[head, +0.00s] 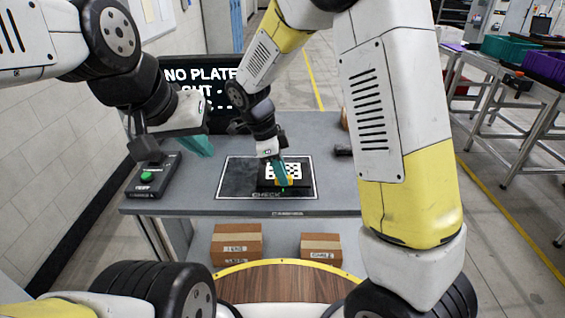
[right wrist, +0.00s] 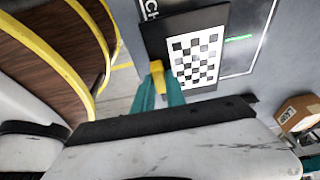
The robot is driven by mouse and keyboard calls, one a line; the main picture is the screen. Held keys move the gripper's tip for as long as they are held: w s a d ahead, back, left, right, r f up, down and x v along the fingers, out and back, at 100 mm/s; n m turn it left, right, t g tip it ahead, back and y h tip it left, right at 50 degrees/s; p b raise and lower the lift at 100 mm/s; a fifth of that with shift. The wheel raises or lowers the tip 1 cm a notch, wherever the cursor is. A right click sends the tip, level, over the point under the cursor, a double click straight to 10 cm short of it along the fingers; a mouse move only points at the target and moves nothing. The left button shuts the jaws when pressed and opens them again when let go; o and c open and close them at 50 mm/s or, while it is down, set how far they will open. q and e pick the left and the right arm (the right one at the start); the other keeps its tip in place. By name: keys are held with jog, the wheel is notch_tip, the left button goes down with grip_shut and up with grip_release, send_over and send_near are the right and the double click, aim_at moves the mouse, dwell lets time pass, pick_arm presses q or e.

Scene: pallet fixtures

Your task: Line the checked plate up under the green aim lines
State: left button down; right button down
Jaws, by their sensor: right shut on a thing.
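The checked plate (head: 291,170), black with a white and black checkered field, is over the dark marked area (head: 236,176) lettered CHECK on the grey table. My right gripper (head: 281,180) is shut on its yellow grip at the near edge. In the right wrist view the teal fingers (right wrist: 168,92) close around the yellow grip (right wrist: 157,76), and the plate (right wrist: 196,58) extends beyond.
A control box (head: 152,178) with a green button stands at the table's left. A dark screen (head: 190,75) behind reads NO PLATE, partly hidden by my arms. Cardboard boxes (head: 236,244) sit below the table. A small dark object (head: 342,150) lies at the right.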

jog(key=w, duration=0.4)
jog(key=shift+w+f, duration=0.1)
jog(key=shift+f, duration=1.8)
jog(key=c, duration=1.4)
grip_release()
jog(key=shift+f, duration=0.2)
jog(key=shift+o, duration=0.2)
jog(key=v, duration=1.2)
jog(key=s+d+r+n+t+y, duration=0.2)
jog(key=s+d+r+n+y, duration=0.2)
jog(key=s+d+r+n, duration=0.55)
jog(key=s+d+r+n+t+y, duration=0.1)
jog(key=s+d+n+t, duration=0.3)
jog(key=s+d+n, duration=0.4)
jog(key=shift+s+r+n+y, duration=0.35)
jog(key=shift+s+n, duration=0.2)
jog(key=shift+s, duration=0.55)
